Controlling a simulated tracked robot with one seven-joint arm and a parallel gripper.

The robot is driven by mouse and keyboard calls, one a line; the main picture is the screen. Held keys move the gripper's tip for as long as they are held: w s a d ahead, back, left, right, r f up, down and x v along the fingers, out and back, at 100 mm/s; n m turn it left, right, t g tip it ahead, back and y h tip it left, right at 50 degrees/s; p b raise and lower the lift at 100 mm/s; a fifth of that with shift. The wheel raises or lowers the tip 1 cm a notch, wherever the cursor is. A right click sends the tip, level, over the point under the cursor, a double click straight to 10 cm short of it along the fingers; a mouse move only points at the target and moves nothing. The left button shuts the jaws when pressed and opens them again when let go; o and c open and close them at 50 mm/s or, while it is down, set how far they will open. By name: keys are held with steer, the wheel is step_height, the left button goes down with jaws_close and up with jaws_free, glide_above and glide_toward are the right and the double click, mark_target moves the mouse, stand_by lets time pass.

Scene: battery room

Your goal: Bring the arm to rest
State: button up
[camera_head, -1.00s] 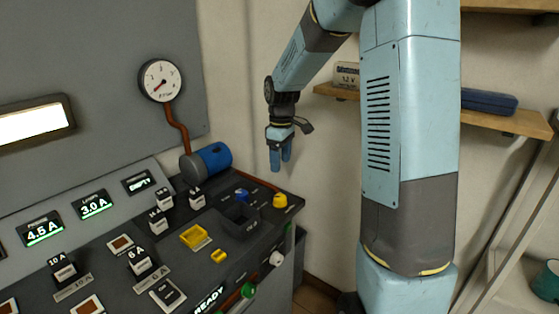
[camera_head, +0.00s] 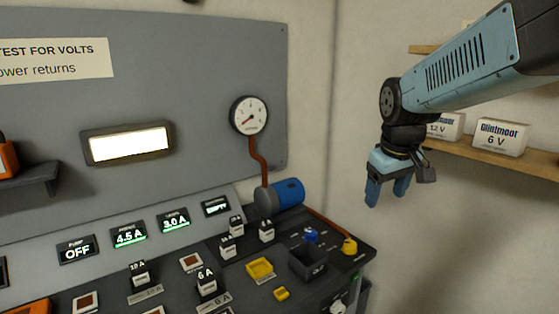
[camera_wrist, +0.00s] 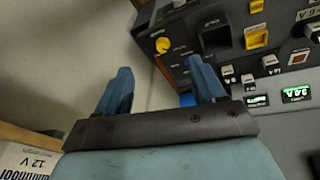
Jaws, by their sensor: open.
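My gripper (camera_head: 387,192) hangs from my arm at the right of the head view, fingers pointing down, in front of the pale wall. It is above and to the right of the control console (camera_head: 345,268), apart from it. In the wrist view its two blue fingers (camera_wrist: 160,90) stand well apart with nothing between them. My arm reaches in from the upper right of the head view, its forearm sloping down to the left toward the wrist.
The console carries a blue cylinder (camera_head: 289,191), a yellow knob (camera_head: 349,246), a dark square socket (camera_head: 308,262) and several switches. A gauge (camera_head: 249,115) hangs on the grey panel. A wooden shelf (camera_head: 480,153) with boxes, one marked 6 V (camera_head: 501,137), is right of my gripper.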

steer(key=s+r+m+t, duration=0.1)
steer(key=s+m+t, duration=0.1)
steer(key=s, duration=1)
steer(key=shift+d+r+m+y, duration=0.25)
steer(key=shift+d+m+y, duration=0.1)
steer(key=shift+m, duration=0.55)
